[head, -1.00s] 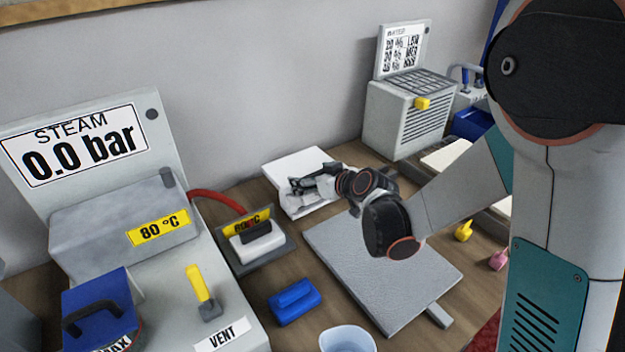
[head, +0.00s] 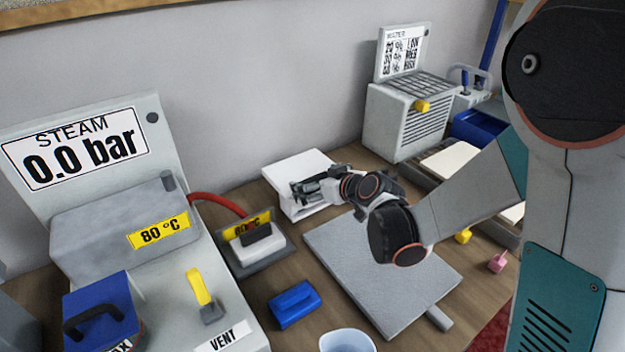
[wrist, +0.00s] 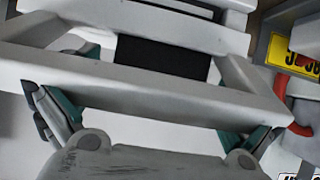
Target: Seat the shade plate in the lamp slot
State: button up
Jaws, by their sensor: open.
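My gripper (head: 308,190) is open at the near left side of a white box-like unit (head: 287,168) against the wall. In the wrist view my open gripper (wrist: 155,112) has its fingers spread wide, with a pale frame (wrist: 150,85) across them that hides the fingertips. A black rectangular patch (wrist: 162,58) shows inside the frame, between the fingers. I cannot tell whether it is the shade plate or the slot opening. I cannot clearly identify the shade plate or the lamp slot in the head view. No contact with the frame can be made out.
A steam unit (head: 110,215) stands at the left with a red hose (head: 218,199). A handled iron (head: 257,240) rests beside it. A blue block (head: 294,304) and a grey board (head: 350,265) lie in front. A vented white box (head: 405,118) stands at the back right.

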jog(key=s+d+r+m+g+h+p, duration=0.1)
jog(key=s+d+r, duration=0.3)
jog(key=s, duration=0.6)
jog(key=s+d+r+m+g+h, duration=0.1)
jog(key=s+d+r+m+h, duration=0.2)
jog(key=s+d, duration=0.5)
jog(key=s+d+r+m+g+h+p, duration=0.1)
jog(key=s+d, duration=0.5)
jog(key=s, duration=0.6)
notch_tip(320, 180, up, 4)
jog(key=shift+d+f+m+h+p, duration=0.1)
jog(key=shift+d+m+h+p, duration=0.25)
jog(key=shift+m+h, duration=0.6)
